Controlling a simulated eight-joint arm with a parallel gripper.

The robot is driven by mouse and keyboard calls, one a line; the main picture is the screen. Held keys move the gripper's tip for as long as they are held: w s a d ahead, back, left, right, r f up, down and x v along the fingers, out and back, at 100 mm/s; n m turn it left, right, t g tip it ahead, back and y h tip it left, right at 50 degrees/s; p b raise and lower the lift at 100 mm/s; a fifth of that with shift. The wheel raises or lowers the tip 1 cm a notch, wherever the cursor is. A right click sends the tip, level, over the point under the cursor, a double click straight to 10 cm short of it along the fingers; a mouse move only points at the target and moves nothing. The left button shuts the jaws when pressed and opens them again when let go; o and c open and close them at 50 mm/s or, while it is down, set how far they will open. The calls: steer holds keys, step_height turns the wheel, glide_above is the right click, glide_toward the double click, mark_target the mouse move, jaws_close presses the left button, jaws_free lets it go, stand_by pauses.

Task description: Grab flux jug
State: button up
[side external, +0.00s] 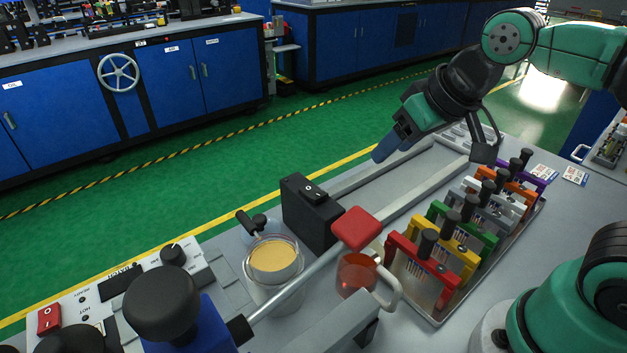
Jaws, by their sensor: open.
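The flux jug, as I take it, is a small clear jug (355,275) with reddish-orange contents and a pale handle on its right side. It stands upright near the front middle of the bench. A red square block (355,228) shows just above it and overlaps its back edge in the picture. My gripper (379,156) has blue fingers and is open. It is above the far side of the bench, well behind and above the jug, pointing down and left. It is apart from the jug and touches nothing that I can see. The gap between its fingers is hard to see.
A round pot (272,285) with yellowish contents stands left of the jug. A black box (311,213) stands behind. A metal tray (436,318) of coloured, black-knobbed holders is close on the right. Long metal rails (425,190) cross the bench. A control panel (120,290) lies at left.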

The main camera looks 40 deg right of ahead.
steer(key=s+a+g, duration=0.3)
steer(key=a, duration=0.1)
steer(key=m+g, duration=0.2)
steer(key=g, duration=0.1)
glide_toward(399, 285)
step_height(399, 285, down, 7)
steer(key=shift+w+a+r, duration=0.15)
steer(key=shift+r, duration=0.05)
steer(key=shift+f, duration=3.05)
jaws_close()
